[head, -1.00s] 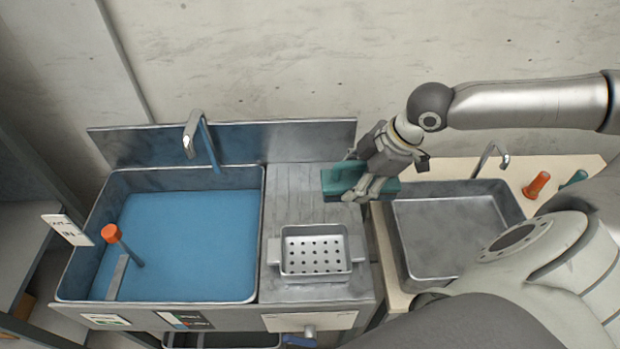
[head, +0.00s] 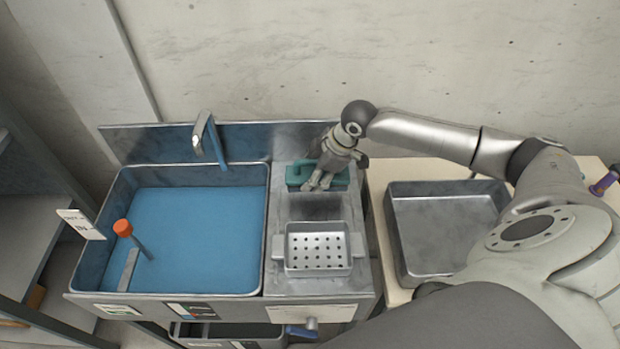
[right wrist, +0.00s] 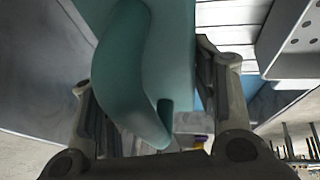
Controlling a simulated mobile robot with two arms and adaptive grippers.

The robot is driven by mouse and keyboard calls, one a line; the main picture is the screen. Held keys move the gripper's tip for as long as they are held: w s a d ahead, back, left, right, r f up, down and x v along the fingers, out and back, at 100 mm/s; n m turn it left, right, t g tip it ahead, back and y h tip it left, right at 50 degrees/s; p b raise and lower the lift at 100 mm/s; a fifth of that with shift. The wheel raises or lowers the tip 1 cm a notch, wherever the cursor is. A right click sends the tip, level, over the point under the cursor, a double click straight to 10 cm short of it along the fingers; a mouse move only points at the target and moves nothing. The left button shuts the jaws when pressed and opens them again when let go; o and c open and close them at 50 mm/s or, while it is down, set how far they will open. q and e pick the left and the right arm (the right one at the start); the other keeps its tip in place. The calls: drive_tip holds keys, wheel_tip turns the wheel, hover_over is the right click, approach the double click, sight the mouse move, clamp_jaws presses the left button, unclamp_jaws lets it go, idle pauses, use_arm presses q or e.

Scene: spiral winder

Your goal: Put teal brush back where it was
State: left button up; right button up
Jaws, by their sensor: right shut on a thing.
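The teal brush (head: 301,175) is a block with a raised handle. In the head view it is over the back of the ridged metal drainboard, between the blue-filled basin and the grey tray. My right gripper (head: 322,182) is shut on it from above. In the right wrist view the brush (right wrist: 150,70) fills the middle, its curved handle between the two fingers (right wrist: 160,125). I cannot tell whether its underside touches the drainboard (head: 280,211). My left gripper is not in view.
A perforated metal basket (head: 317,252) stands in front of the brush on the drainboard. The blue-filled basin (head: 185,240) with its tap (head: 208,142) lies left. An empty grey tray (head: 445,222) stands right. An orange-topped tool (head: 123,228) stands in the basin.

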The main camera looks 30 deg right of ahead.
drive_tip(key=shift+w+a+f, duration=0.15)
drive_tip(key=shift+w+f, duration=0.55)
drive_tip(key=shift+f, duration=0.1)
wheel_tip(320, 180, down, 2)
drive_tip(key=shift+s+f+p, duration=0.1)
drive_tip(key=shift+p, duration=0.7)
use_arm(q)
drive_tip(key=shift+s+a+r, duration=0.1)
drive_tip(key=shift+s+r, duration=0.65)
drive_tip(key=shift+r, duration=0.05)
use_arm(e)
drive_tip(key=shift+f, duration=0.4)
drive_tip(key=shift+f, duration=0.1)
drive_tip(key=o, duration=1)
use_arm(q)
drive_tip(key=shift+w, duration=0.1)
